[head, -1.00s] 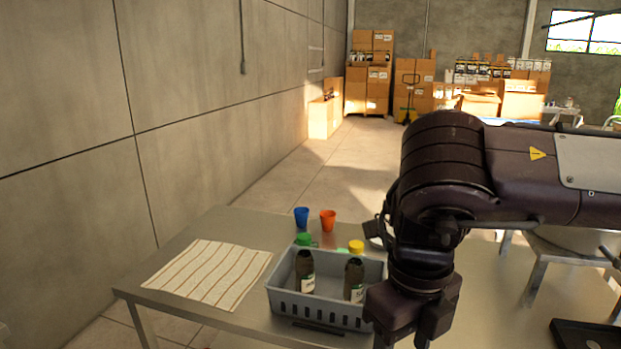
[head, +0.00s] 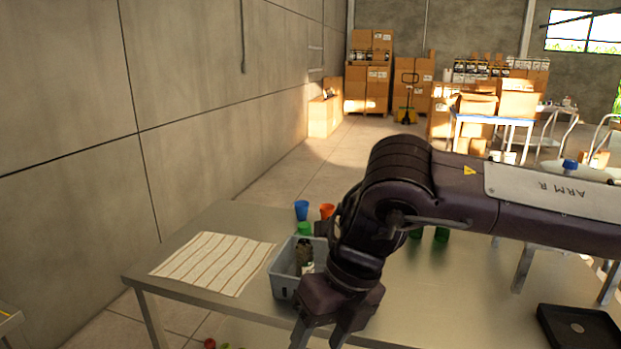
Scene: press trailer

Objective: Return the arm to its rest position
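My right arm comes in from the right, marked "ARM R". Its gripper (head: 319,338) hangs pointing down in front of the grey crate (head: 284,287), at the bottom edge of the picture. Its two fingers stand apart with nothing seen between them; the tips are at or below the edge. The arm hides the right part of the crate. A dark bottle with a green cap (head: 304,252) stands in the crate. The yellow-capped bottle is hidden now. My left gripper is not in view.
The metal table (head: 440,300) carries a striped cloth (head: 215,263) at left, a blue cup (head: 301,210) and an orange cup (head: 327,211) behind the crate, green objects (head: 441,235) behind the arm, and a black tray (head: 580,328) at right. The table's right middle is clear.

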